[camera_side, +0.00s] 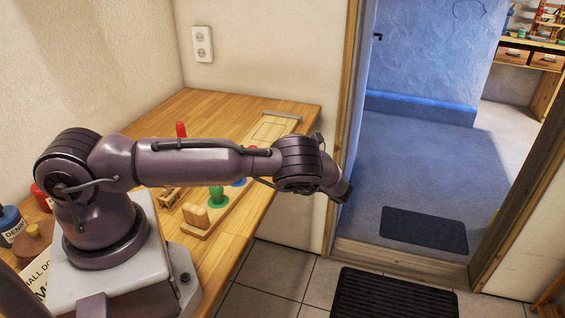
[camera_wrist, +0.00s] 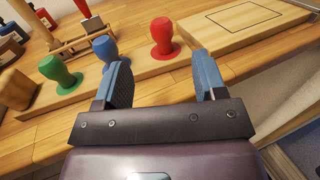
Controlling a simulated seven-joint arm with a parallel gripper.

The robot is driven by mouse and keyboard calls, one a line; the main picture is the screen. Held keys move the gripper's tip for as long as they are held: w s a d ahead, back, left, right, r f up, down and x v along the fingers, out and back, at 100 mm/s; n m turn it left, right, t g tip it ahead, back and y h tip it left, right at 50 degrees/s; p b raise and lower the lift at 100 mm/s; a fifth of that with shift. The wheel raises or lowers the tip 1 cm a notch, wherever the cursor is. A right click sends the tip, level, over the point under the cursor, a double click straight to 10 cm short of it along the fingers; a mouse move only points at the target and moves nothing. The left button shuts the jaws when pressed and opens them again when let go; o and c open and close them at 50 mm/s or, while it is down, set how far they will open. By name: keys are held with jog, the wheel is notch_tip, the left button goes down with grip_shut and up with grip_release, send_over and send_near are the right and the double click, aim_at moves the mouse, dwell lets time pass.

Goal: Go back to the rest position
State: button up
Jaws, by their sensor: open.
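My gripper (camera_wrist: 160,84) is open and empty in the wrist view, its two blue fingers apart over the front edge of the wooden bench. In the side view my arm stretches to the right, and its end (camera_side: 343,190) hangs past the bench's right edge, near the doorway frame. The fingertips are hard to make out there. In the wrist view a red stamp (camera_wrist: 163,38), a blue stamp (camera_wrist: 104,48) and a green stamp (camera_wrist: 58,72) stand upright on a wooden strip beyond the fingers. The green stamp (camera_side: 217,197) also shows in the side view; my arm hides part of the row.
A pale board with a drawn rectangle (camera_side: 270,130) lies at the bench's far end. Bottles, including a blue one (camera_side: 11,222), stand at the left. The door frame (camera_side: 346,110) is close to my arm's end. Floor with a black mat (camera_side: 395,292) is clear at the right.

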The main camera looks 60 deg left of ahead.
jog(key=s, duration=0.1)
jog(key=f+n, duration=0.1)
jog(key=s+n+h, duration=0.1)
jog(key=shift+s+a+f, duration=0.25)
jog(key=shift+s+f, duration=0.1)
jog(key=shift+f, duration=0.05)
jog(key=s+n+h, duration=0.1)
jog(key=s+d+r+n+g+h, duration=0.1)
jog(key=h, duration=0.1)
jog(key=shift+d+r+n, duration=0.1)
jog(key=shift+d+n, duration=0.05)
jog(key=shift+n, duration=0.25)
jog(key=s+d+r+n+t+h, duration=0.4)
jog(key=d+r+n+h, duration=0.2)
jog(key=d+r+h, duration=0.45)
jog(key=s+d+r+t, duration=0.2)
jog(key=s+r+t, duration=0.1)
jog(key=r, duration=0.4)
jog(key=s+d+r+n+t+h, duration=0.1)
jog(key=s+d+r+t, duration=0.2)
jog(key=s+r, duration=0.2)
jog(key=s+d+r+n+t+h, duration=0.1)
jog(key=s+d+r+t, duration=0.2)
jog(key=r, duration=0.5)
jog(key=shift+s+r+t, duration=0.35)
jog(key=shift+s+t, duration=0.15)
